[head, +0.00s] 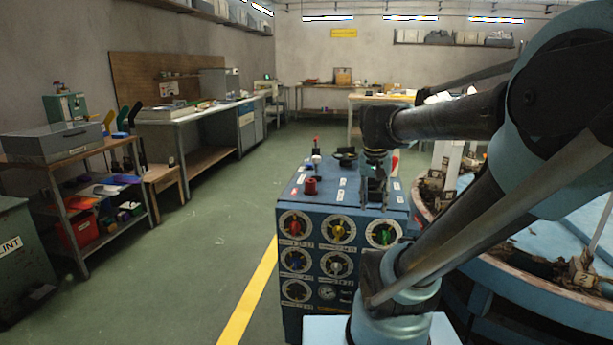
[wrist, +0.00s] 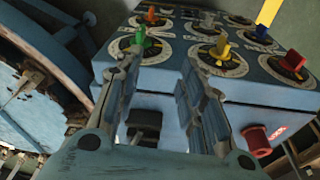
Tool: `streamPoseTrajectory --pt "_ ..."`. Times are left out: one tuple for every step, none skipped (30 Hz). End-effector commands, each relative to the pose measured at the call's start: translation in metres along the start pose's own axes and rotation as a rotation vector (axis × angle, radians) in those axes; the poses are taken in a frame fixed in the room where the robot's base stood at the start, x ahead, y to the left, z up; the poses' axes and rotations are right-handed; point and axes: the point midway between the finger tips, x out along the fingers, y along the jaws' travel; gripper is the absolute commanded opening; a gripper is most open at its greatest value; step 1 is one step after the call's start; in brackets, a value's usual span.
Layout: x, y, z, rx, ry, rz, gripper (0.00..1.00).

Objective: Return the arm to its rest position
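My arm (head: 440,125) reaches in from the right side of the head view and bends down over a blue control box (head: 325,200). The box's dial panel fills the space beyond the fingertips. A green knob (wrist: 140,37) shows by the left fingertip; I cannot tell whether they touch. A yellow knob (wrist: 221,44) is to the right of the right finger.
A red spool-shaped knob (head: 310,186) stands on the box's top. A round blue table (head: 545,285) with a rusty rim is close on the right. A shelf bench (head: 75,142) and a long workbench (head: 200,110) line the left wall. The green floor (head: 190,240) between is clear.

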Motion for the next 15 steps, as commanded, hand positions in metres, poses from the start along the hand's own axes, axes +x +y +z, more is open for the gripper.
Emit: streamPoseTrajectory --pt "0.010 0.005 0.015 -0.030 0.000 -0.010 0.37" --pt "0.015 0.007 0.023 -0.051 0.000 -0.016 0.37" --pt "0.022 0.009 0.033 -0.080 0.000 -0.025 0.37" --pt "0.028 0.010 0.041 -0.102 0.001 -0.032 0.37" --pt "0.034 0.012 0.049 -0.124 0.002 -0.039 0.37" --pt "0.041 0.014 0.059 -0.152 0.004 -0.047 0.37" --pt "0.047 0.015 0.066 -0.173 0.006 -0.054 0.37" --pt "0.053 0.016 0.073 -0.192 0.007 -0.060 0.37" --pt "0.060 0.017 0.081 -0.218 0.010 -0.068 0.37" --pt "0.065 0.018 0.087 -0.236 0.012 -0.072 0.37" --pt "0.069 0.019 0.092 -0.253 0.013 -0.077 0.37" --pt "0.075 0.019 0.098 -0.272 0.015 -0.083 0.37" --pt "0.079 0.020 0.102 -0.285 0.016 -0.087 0.37" --pt "0.082 0.020 0.105 -0.296 0.018 -0.091 0.37" --pt "0.085 0.020 0.109 -0.308 0.019 -0.094 0.37"
